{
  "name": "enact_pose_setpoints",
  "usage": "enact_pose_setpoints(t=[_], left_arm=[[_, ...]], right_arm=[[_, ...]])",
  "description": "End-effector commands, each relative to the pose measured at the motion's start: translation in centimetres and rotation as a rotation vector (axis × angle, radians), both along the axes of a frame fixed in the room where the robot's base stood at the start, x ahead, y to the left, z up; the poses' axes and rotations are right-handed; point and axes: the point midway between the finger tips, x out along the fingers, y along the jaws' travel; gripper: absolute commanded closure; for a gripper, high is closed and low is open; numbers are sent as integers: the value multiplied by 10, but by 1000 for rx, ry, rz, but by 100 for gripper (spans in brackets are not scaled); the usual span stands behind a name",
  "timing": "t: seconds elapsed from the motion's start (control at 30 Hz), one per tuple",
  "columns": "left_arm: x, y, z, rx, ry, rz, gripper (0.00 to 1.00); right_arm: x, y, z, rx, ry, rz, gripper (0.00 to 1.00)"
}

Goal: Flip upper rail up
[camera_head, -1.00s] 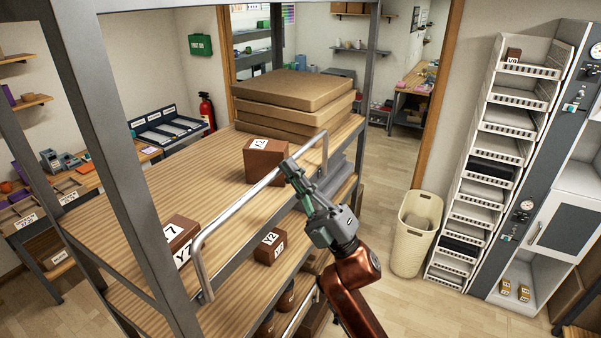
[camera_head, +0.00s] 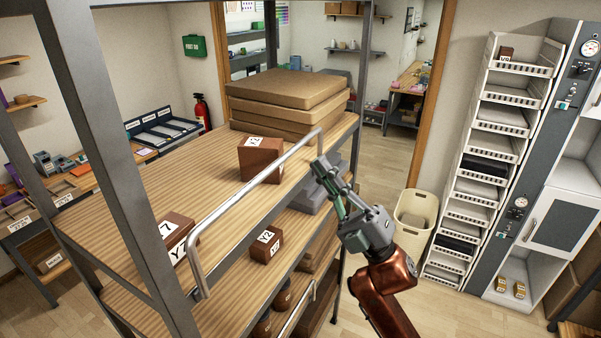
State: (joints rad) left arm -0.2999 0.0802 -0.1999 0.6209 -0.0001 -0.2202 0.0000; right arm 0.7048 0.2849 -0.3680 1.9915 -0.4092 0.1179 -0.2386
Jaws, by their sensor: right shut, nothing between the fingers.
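The upper rail (camera_head: 252,194) is a silver bar along the front edge of the top shelf (camera_head: 165,180). It stands up above the shelf edge, with its bent ends at the near left and far right. My right gripper (camera_head: 318,163) is shut and empty, close to the rail's far right end. The view does not make clear whether its tips touch the rail. My left gripper is not in view.
Brown boxes (camera_head: 261,158) and (camera_head: 176,233) stand on the top shelf behind the rail. Flat cartons (camera_head: 290,92) are stacked at its far end. A lower shelf holds another box (camera_head: 266,245). A bin (camera_head: 415,220) and a bin rack (camera_head: 490,150) stand to the right.

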Motion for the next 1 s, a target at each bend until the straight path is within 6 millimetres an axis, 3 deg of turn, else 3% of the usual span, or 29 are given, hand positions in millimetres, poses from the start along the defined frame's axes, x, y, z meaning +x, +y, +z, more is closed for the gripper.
enact_pose_setpoints(t=[0.1, 0.3, 0.77, 0.87, 1.0], left_arm=[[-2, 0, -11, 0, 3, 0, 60], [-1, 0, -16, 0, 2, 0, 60], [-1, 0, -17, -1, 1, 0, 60], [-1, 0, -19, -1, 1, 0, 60], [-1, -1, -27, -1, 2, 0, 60]], right_arm=[[-10, -23, 2, -3, -4, -5, 100], [-20, -45, 8, -1, -2, -4, 100], [-21, -50, 10, 1, 4, -2, 100], [-6, -52, -2, 4, 37, -12, 100], [46, -66, -51, 19, 164, -50, 100]])
